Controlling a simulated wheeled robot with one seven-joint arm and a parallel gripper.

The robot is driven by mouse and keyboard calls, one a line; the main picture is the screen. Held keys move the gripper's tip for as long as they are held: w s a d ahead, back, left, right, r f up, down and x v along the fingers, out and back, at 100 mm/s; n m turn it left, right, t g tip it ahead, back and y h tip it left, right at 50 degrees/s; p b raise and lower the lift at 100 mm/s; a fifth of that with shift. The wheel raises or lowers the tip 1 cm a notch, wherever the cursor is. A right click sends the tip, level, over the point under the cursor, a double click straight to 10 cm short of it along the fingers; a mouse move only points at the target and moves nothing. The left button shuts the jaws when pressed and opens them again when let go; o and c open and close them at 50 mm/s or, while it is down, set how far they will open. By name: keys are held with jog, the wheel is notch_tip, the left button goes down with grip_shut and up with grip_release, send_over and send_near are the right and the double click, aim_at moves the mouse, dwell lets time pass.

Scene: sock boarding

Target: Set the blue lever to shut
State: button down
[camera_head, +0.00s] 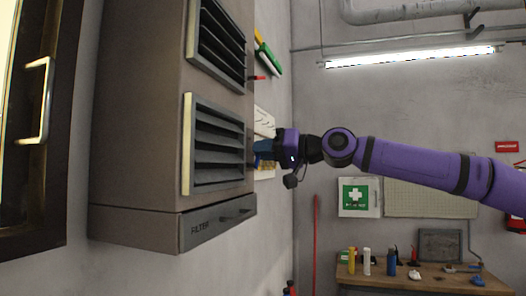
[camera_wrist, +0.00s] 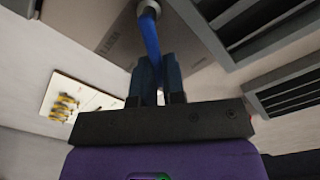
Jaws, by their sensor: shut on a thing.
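A blue lever (camera_wrist: 150,38) shows in the wrist view, running from a round light-metal mount at the top edge down between my gripper's fingers. My gripper (camera_wrist: 156,70) is shut on the blue lever, with a dark blue finger on each side of it. In the head view my gripper (camera_head: 262,150) reaches to the far side of the grey-brown cabinet (camera_head: 145,120), against its edge. The lever is mostly hidden there by the cabinet and the gripper. I cannot read the lever's setting from any marking.
The cabinet has dark louvred vents (camera_head: 217,145) and a drawer marked FILTER (camera_head: 215,222). A panel with yellow items (camera_wrist: 65,105) is on the wall. A workbench (camera_head: 425,276) stands at the lower right, with a red pole (camera_head: 316,240) left of it.

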jog(key=shift+s+a+r+n, duration=0.15)
jog(key=shift+s+n, duration=0.25)
jog(key=shift+n, duration=0.75)
jog(key=shift+s+a+r+n, duration=0.15)
jog(key=shift+s+n, duration=0.3)
jog(key=shift+n, duration=0.75)
jog(key=shift+s+a+n, duration=0.15)
jog(key=shift+s+n, duration=0.25)
jog(key=shift+n, duration=0.75)
jog(key=c, duration=1.2)
grip_release()
jog(key=v, duration=1)
jog(key=shift+s+d, duration=0.2)
jog(key=shift+d, duration=0.15)
